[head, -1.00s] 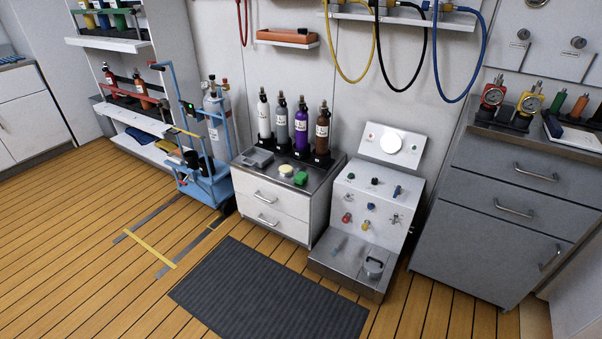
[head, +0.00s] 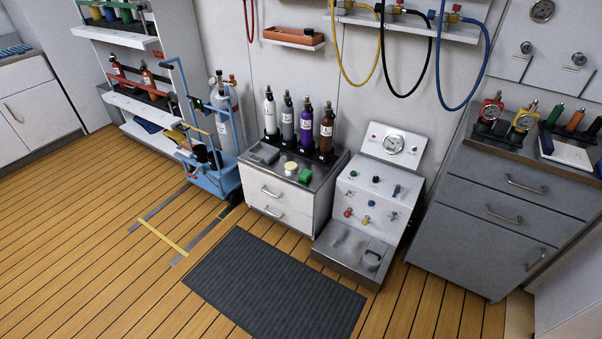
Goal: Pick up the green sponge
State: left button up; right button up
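The green sponge (head: 305,176) is a small green block in the head view. It lies on the dark top of the white drawer cabinet (head: 286,207), near its front right edge. A round cream-coloured item (head: 291,167) is just left of it, and a row of small bottles stands behind it. Neither of my grippers shows in the view, so whether they are open or shut is hidden.
A white panel unit (head: 377,195) with knobs and a gauge stands right of the cabinet. A blue cart (head: 214,181) with a grey cylinder stands to the left. A dark mat (head: 273,283) lies on the wooden floor in front. Grey drawers (head: 497,212) stand farther right.

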aim_at(306, 174)
jog(key=u, duration=0.6)
jog(key=i, duration=2.4)
jog(key=z, duration=0.6)
